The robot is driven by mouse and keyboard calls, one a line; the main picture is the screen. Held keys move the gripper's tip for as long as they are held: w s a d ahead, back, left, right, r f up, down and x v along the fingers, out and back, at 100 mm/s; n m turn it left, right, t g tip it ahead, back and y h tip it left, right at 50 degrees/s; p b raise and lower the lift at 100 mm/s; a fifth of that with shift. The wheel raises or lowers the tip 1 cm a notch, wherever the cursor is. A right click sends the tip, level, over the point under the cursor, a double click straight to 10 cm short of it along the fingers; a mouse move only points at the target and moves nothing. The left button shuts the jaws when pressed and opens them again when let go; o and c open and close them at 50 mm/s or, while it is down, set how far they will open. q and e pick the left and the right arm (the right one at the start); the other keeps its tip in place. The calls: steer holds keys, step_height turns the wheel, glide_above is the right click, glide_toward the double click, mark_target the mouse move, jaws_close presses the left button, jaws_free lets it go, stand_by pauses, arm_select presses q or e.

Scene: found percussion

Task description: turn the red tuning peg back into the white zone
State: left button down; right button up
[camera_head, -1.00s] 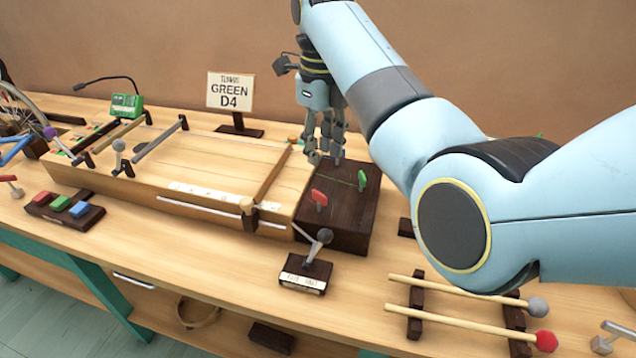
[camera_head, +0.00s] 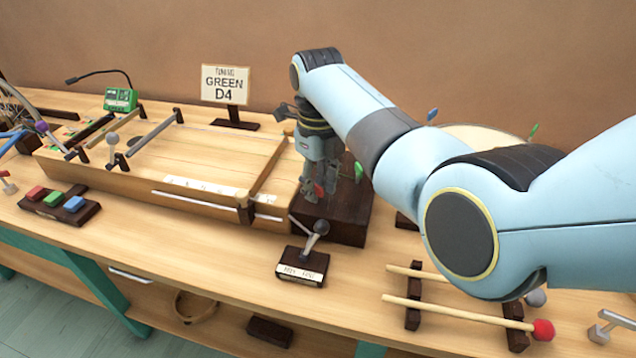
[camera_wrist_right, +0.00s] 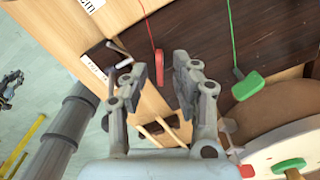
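The red tuning peg (camera_head: 319,189) stands on the dark block (camera_head: 345,226) at the right end of the wooden zither body, partly hidden by my right gripper (camera_head: 312,192) in the head view. In the right wrist view the red peg (camera_wrist_right: 159,68) shows in the gap between the two fingertips of my right gripper (camera_wrist_right: 166,75), closer to the left finger. The fingers are apart, with no clear grip on it. A green peg (camera_head: 359,171) stands to the right and also shows in the right wrist view (camera_wrist_right: 248,85). I cannot make out the white zone.
A green tuner box (camera_head: 120,99) and a sign reading "GREEN D4" (camera_head: 225,84) stand behind. A small lever stand (camera_head: 302,267) is in front of the block. Mallets (camera_head: 460,312) lie on a rack at front right. A round drum is behind my right arm.

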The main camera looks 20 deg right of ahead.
jaws_close()
